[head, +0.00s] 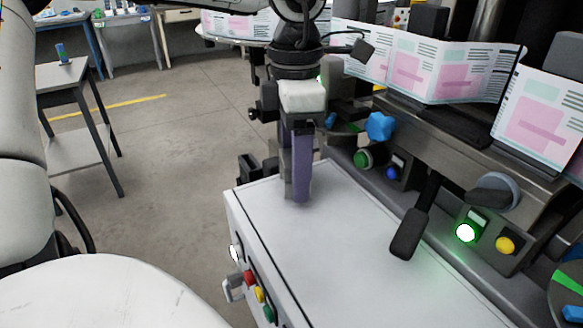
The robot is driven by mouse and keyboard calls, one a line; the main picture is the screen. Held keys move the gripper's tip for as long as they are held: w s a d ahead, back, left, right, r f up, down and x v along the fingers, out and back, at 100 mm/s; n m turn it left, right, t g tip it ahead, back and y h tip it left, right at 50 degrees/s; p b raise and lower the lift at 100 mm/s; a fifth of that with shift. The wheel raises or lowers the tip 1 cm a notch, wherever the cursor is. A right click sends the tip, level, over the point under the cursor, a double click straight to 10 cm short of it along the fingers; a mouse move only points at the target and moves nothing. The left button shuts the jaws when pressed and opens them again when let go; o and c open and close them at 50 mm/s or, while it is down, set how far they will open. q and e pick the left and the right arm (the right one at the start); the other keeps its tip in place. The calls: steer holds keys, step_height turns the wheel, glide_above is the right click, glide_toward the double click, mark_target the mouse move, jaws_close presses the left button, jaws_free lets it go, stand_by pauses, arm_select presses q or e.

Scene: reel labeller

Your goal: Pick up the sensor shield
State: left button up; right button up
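I cannot tell which part in the head view is the sensor shield. A dark paddle-shaped part (407,234) on a dark stem leans over the white bench top (345,235). A grey rounded cap (494,192) sits on the machine front to its right. My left gripper (298,196) points down over the back left part of the bench top. Its grey and purple fingers are seen from the side and overlap, so I cannot tell if they are open or hold anything. Its tips are at or close above the surface. My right gripper is not in view.
The machine front carries a lit green button (466,233), a yellow button (505,245), a blue knob (380,126) and a green button (364,159). The bench front has several coloured controls (258,294). The bench top's middle is clear.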

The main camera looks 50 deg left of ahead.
arm_select(q)
steer(key=c, duration=1.3)
steer(key=shift+o, duration=0.2)
steer(key=shift+r, duration=0.1)
step_height(320, 180, up, 18)
steer(key=p, duration=0.2)
steer(key=shift+p, duration=0.35)
